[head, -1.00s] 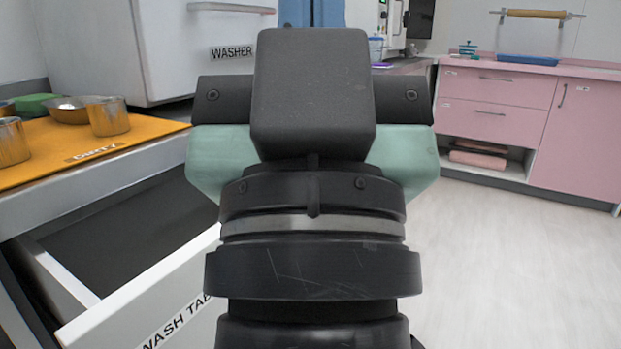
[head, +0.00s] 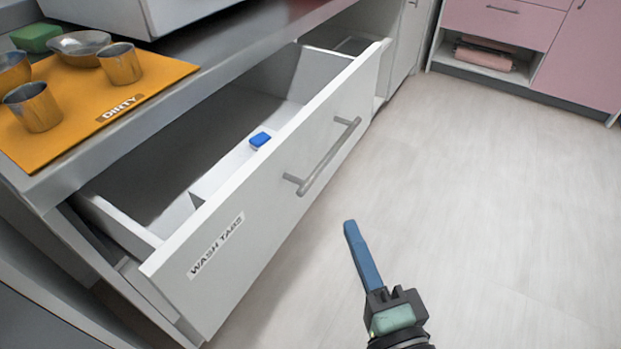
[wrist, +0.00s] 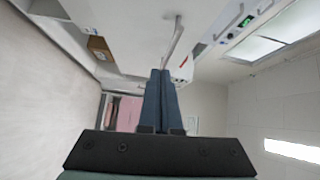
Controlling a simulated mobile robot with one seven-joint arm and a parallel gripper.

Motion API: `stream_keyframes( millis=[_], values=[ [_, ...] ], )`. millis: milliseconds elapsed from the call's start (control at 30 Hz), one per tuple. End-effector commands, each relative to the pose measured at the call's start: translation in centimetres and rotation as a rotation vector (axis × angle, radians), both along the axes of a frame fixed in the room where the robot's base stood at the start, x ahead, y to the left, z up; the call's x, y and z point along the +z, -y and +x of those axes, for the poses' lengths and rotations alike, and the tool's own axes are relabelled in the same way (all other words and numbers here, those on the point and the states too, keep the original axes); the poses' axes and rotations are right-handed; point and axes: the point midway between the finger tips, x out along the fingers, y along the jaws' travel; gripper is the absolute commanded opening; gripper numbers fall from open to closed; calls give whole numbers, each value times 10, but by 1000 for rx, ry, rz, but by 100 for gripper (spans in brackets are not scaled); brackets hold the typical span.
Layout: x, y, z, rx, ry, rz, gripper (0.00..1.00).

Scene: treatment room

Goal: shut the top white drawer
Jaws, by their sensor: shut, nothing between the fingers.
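The top white drawer (head: 250,215) is pulled open under the counter in the head view. Its front carries a "WASH TABS" label (head: 216,245) and a grey bar handle (head: 325,160). A small blue item (head: 260,139) lies inside the drawer. My gripper (head: 350,228) is shut and empty, its blue fingers in front of the drawer face, below and right of the handle, apart from it. In the wrist view the shut fingers (wrist: 160,75) point towards a grey bar, probably the handle (wrist: 173,38), on a white surface.
An orange mat (head: 70,95) marked "DIRTY" holds metal cups (head: 120,63) and a bowl (head: 80,46) on the counter above. A green block (head: 36,37) lies behind. Pink cabinets (head: 500,25) stand at the back right. The floor (head: 480,180) on the right is clear.

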Motion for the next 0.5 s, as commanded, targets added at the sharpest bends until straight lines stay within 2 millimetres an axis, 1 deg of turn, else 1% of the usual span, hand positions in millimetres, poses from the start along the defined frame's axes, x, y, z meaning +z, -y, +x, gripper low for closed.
stream_keyframes(
  millis=[33, 100, 200, 267, 367, 500],
  values=[
    [-8, 2, -6, -1, -22, 44, 0],
    [-13, 3, -10, 2, -35, 84, 0],
    [-15, 2, -6, 5, -37, 101, 0],
    [-14, -1, 0, 7, -35, 99, 0],
    [-13, -5, 17, 8, -32, 97, 0],
    [-13, -13, 45, 9, -32, 96, 0]
  ],
)
